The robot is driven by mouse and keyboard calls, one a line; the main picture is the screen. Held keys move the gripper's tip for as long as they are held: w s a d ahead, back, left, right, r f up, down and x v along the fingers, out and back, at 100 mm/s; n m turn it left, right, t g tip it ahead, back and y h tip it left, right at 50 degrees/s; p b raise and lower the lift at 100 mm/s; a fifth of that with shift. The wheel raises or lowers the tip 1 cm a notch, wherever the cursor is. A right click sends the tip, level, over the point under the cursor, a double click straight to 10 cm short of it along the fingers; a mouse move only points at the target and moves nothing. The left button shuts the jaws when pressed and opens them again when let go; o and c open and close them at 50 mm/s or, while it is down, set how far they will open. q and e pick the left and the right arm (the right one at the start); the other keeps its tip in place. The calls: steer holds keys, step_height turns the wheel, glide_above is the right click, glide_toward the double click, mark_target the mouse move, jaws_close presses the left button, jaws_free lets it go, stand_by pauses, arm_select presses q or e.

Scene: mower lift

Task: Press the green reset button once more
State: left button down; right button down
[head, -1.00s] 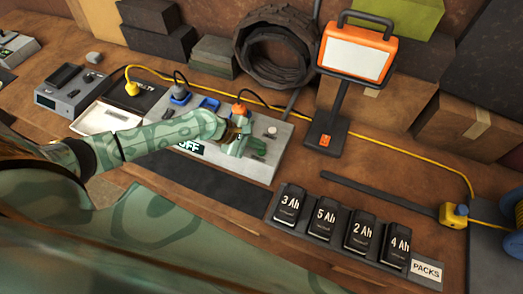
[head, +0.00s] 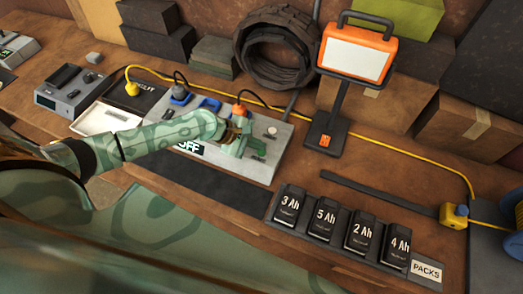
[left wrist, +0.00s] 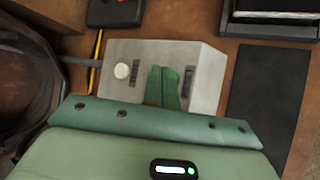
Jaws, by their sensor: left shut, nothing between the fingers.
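The grey control box (head: 262,178) sits on the bench, with a small display (head: 188,147) reading what looks like "OFF". My left gripper (head: 254,146) is over the right part of its top, shut and empty, with its fingers pointing down at the box. In the left wrist view the shut green fingers (left wrist: 163,86) reach onto the box's face. A bright green patch, seemingly the reset button (left wrist: 174,74), shows right at the fingertips and is partly hidden by them. I cannot tell whether they touch or press it. My right gripper is not in view.
A white round knob (left wrist: 121,71) and dark slots flank the fingers. An orange plug (head: 239,109) and its cord are close behind the gripper. An orange work lamp (head: 326,138) stands to the right. A tray of battery packs (head: 270,217) lies in front.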

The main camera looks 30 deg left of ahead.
mark_target(258, 152)
arm_select(q)
steer(key=shift+f, duration=0.1)
stand_by(0.6)
steer(key=shift+f, duration=0.3)
steer(key=shift+f, duration=0.4)
stand_by(0.5)
steer(key=shift+r, duration=0.1)
steer(key=shift+r+p, duration=0.7)
steer(key=shift+p, duration=0.1)
steer(key=shift+r, duration=0.1)
step_height(258, 152, up, 5)
steer(key=p, duration=0.5)
steer(key=shift+p, duration=0.35)
